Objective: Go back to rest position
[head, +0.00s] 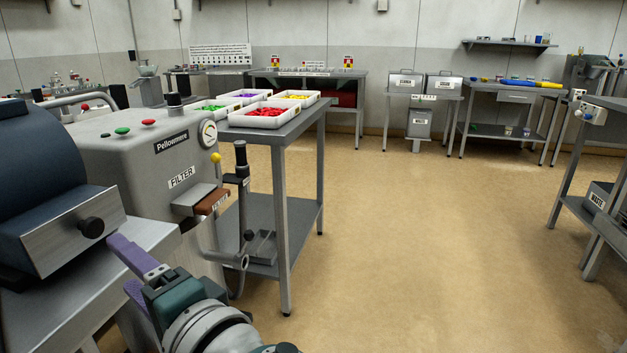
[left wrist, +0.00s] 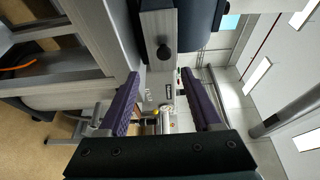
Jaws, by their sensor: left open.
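My left gripper (head: 130,268) reaches in from the bottom of the head view. Its two purple fingers are apart with nothing between them. It is just in front of a blue-grey machine with a metal front box and a black knob (head: 91,228). In the left wrist view the open fingers (left wrist: 160,100) show again, and the black knob (left wrist: 164,52) is beyond them, apart from the fingertips. My right gripper is in neither view.
The grey Pellowmere machine (head: 130,165) with a FILTER label stands close beyond the gripper. A metal table (head: 300,125) with trays of coloured pieces (head: 266,118) stands behind it. The tan floor (head: 420,240) is clear at centre and right. A shelf table (head: 600,215) stands at right.

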